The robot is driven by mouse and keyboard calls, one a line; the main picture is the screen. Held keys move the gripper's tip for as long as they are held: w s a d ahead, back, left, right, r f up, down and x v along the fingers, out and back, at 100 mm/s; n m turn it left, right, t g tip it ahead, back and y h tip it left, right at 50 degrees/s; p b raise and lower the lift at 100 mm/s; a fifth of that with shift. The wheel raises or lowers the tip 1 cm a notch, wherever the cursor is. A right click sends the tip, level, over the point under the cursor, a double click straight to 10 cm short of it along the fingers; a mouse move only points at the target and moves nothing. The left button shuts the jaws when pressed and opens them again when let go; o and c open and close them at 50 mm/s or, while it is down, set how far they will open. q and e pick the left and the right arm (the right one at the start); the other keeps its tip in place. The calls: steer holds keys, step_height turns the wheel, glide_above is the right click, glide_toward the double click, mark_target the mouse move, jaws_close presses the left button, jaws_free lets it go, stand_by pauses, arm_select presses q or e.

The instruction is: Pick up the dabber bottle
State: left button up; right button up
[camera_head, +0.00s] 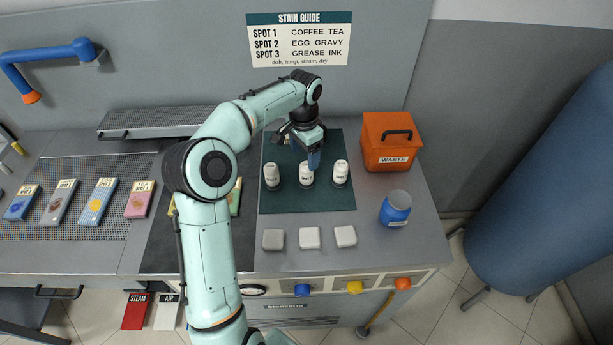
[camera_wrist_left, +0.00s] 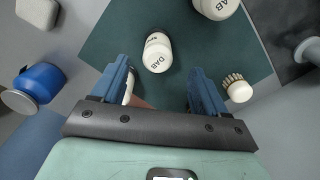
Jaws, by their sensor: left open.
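Three white dabber bottles with dark lettering stand in a row on the dark green mat (camera_head: 300,203): a left one (camera_head: 272,176), a middle one (camera_head: 306,179) and a right one (camera_head: 341,173). My left gripper (camera_head: 314,162) is over the mat, just behind and above the middle bottle, pointing down. In the left wrist view my left gripper (camera_wrist_left: 160,75) is open with nothing between its blue fingers. Another bottle (camera_wrist_left: 215,5) is cut by the top edge, and a third is mostly hidden behind the left finger.
A bristled brush (camera_wrist_left: 237,88) lies beside the right finger in the wrist view. Three pale pads (camera_head: 309,238) lie in front of the mat. A blue jar (camera_head: 396,207) and an orange waste bin (camera_head: 391,142) stand right of it. Labelled cards (camera_head: 97,203) lie left.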

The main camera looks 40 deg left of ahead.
mark_target(306, 165)
arm_select(q)
step_height(306, 165, down, 2)
steer(key=shift+a+f, duration=0.1)
steer(key=shift+f, duration=0.05)
steer(key=shift+w+d+f, duration=0.1)
steer(key=shift+f, duration=1.3)
steer(key=shift+w+d+f, duration=0.1)
steer(key=shift+f, duration=1.25)
steer(key=shift+r, duration=0.1)
steer(key=c, duration=1.2)
steer(key=shift+o, duration=0.2)
